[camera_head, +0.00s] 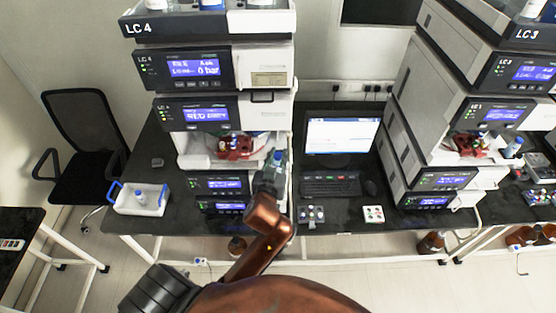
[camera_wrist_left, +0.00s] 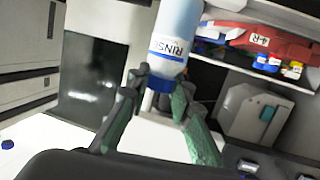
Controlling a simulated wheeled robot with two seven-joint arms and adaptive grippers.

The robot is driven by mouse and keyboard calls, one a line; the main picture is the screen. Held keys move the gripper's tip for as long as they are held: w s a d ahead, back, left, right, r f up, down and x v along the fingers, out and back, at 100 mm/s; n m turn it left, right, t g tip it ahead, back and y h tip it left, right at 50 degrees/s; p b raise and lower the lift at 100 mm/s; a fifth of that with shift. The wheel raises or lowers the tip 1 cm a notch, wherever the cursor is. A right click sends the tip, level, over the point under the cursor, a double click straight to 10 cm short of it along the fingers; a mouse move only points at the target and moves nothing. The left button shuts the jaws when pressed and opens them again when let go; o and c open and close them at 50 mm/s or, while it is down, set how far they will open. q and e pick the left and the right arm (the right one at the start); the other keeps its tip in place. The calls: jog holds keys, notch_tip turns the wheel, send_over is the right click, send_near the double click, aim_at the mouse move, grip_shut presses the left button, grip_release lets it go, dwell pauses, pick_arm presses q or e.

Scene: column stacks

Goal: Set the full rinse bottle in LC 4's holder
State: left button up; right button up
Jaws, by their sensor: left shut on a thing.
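The rinse bottle (camera_wrist_left: 178,38) is pale blue with a RINSE label and a blue band at its gripper end. My left gripper (camera_wrist_left: 158,84) is shut on it at that blue end. In the head view the bottle's blue top (camera_head: 278,156) shows just above my left gripper (camera_head: 270,174), at the right front edge of the LC 4 stack (camera_head: 267,120). LC 4's holder is not clearly visible, hidden around the gripper and bottle. I cannot tell whether the bottle touches it. My right gripper is not in view.
A red rack (camera_head: 237,148) sits in LC 4's open bay. A monitor (camera_head: 341,137) and keyboard (camera_head: 330,186) stand to the right, before the LC 3 stack (camera_head: 430,95).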

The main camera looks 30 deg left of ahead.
pick_arm(q)
jog(key=w+a+b, duration=0.1)
jog(key=w+a, duration=0.3)
jog(key=w, duration=0.2)
jog(key=shift+w+f, duration=0.2)
jog(key=shift+w, duration=0.15)
dwell(0.4)
jog(key=shift+w+a, duration=0.3)
jog(key=shift+w, duration=0.1)
dwell(0.5)
dwell(0.6)
jog(key=shift+f, duration=0.8)
dwell(0.6)
dwell(0.4)
jog(key=o, duration=1)
jog(key=shift+c, duration=0.2)
